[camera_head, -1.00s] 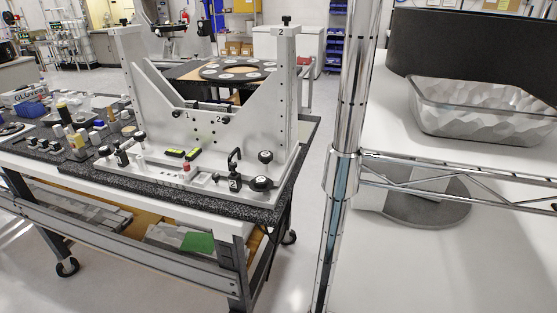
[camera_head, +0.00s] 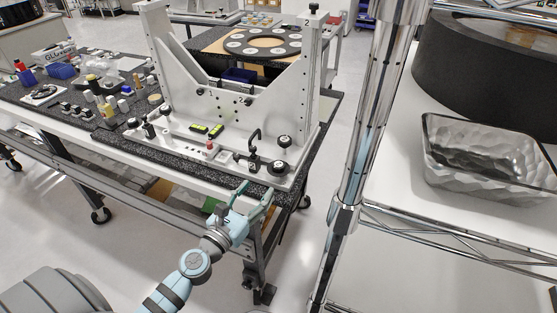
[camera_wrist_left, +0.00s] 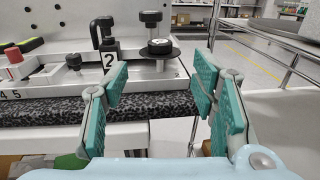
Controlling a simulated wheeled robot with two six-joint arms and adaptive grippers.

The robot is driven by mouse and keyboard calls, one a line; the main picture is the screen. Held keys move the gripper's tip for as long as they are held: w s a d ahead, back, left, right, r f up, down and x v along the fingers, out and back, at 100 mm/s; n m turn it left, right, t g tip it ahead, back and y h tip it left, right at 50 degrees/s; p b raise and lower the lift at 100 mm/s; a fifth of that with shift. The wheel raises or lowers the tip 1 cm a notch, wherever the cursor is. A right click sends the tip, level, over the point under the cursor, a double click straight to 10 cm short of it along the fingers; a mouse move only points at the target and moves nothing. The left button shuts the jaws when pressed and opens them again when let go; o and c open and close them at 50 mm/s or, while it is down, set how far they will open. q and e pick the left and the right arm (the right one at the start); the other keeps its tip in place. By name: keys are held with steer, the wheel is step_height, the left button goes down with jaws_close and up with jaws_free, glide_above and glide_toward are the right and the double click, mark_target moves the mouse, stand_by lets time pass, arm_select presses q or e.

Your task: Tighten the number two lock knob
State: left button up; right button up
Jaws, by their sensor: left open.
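A white fixture (camera_head: 222,120) stands on the black speckled slab of a cart. Near its front right corner is a black clamp (camera_head: 254,148) beside a plate marked 2 (camera_wrist_left: 110,60). Just right of that plate is a low round black knob (camera_head: 277,168) on a dark disc, also seen in the left wrist view (camera_wrist_left: 160,46). A taller black knob (camera_head: 284,141) stands behind it. My left gripper (camera_head: 257,193) is open and empty, in front of the cart's edge and apart from the knob. In the left wrist view the low knob shows between its teal fingers (camera_wrist_left: 160,82).
A chrome shelf post (camera_head: 368,130) rises right of the cart, beside a shelf with a glass dish (camera_head: 485,160). Yellow-black levels (camera_head: 206,129) and a red-topped pin (camera_head: 210,144) sit on the fixture base. Small parts crowd the cart's left side.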

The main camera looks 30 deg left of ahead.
mark_target(275, 169)
arm_select(q)
steer(key=w, duration=1.2)
steer(key=shift+w+d, duration=0.25)
steer(key=shift+d, duration=0.05)
steer(key=c, duration=1.2)
steer(key=shift+o, duration=0.2)
steer(key=shift+f, duration=0.1)
steer(key=shift+b, duration=0.3)
